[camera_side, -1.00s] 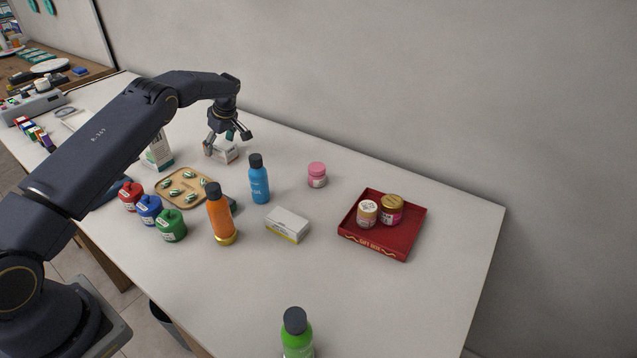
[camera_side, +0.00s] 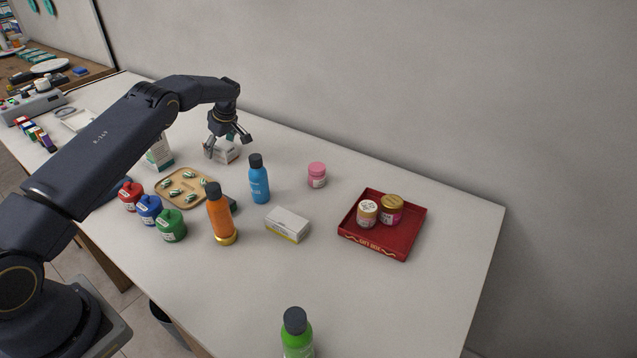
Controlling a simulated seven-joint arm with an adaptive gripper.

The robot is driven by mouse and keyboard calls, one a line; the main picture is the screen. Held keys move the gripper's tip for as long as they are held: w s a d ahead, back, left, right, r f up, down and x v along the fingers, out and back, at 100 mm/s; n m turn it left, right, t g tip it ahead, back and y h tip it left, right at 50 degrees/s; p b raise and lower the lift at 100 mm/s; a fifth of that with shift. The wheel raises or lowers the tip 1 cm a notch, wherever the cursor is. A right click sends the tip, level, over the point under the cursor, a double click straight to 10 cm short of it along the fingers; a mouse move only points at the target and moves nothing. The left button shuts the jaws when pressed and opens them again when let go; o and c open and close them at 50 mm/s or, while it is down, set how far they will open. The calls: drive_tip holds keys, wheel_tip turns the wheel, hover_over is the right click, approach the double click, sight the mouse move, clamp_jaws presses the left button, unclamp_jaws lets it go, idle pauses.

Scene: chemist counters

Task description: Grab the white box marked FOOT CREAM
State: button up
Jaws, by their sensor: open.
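A small white box (camera_side: 226,154) lies on the table toward the back, below my gripper. Its print is too small to read. My gripper (camera_side: 228,146) is open and points down, with its fingers low around the box; I cannot tell whether they touch it. A second white box (camera_side: 287,222) with a yellow stripe lies in the middle of the table. A taller white and green box (camera_side: 158,152) stands left of my gripper, partly behind my arm. I cannot read which of these is marked FOOT CREAM.
A blue bottle (camera_side: 259,180) stands right of my gripper, and an orange bottle (camera_side: 220,212) nearer the front. A wooden tray (camera_side: 184,203) holds green-white items. A pink jar (camera_side: 317,175) and a red tray (camera_side: 376,248) with two jars are right.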

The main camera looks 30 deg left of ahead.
drive_tip(key=c, duration=1.2)
drive_tip(key=shift+c, duration=0.3)
drive_tip(key=shift+r, duration=0.1)
